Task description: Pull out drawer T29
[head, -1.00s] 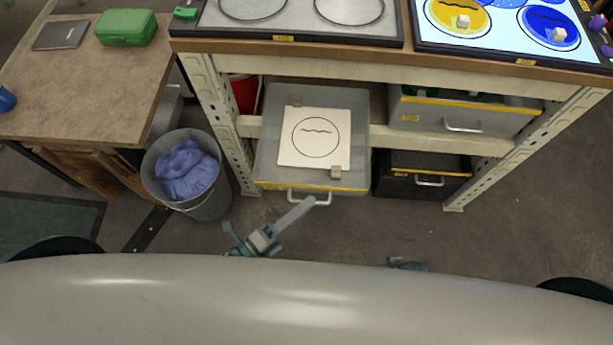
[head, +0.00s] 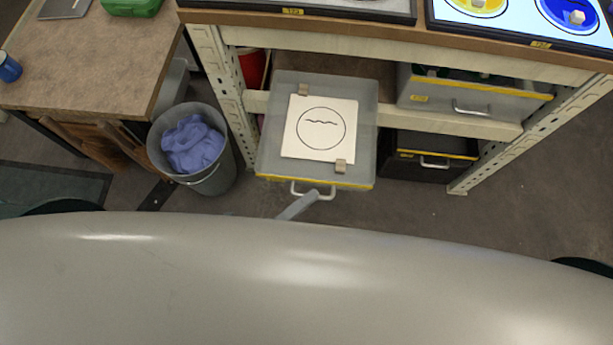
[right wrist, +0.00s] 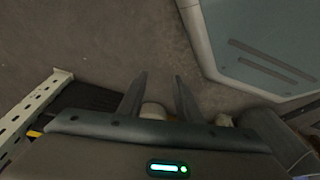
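A grey drawer (head: 264,150) with a yellow front strip is pulled well out of the left side of the shelf. Its label is not readable. A white card with a circle and a wavy line lies inside, held by two small tan blocks. The drawer's pale bar handle (head: 298,193) is at the front. My right gripper (right wrist: 161,78) is open and empty above the floor in the right wrist view.
A bin (head: 222,172) with blue cloth stands just left of the drawer. A shelf post (head: 222,75) rises between them. To the right are another grey drawer (head: 500,108) and a black drawer (head: 402,165). Floor to the front right is clear.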

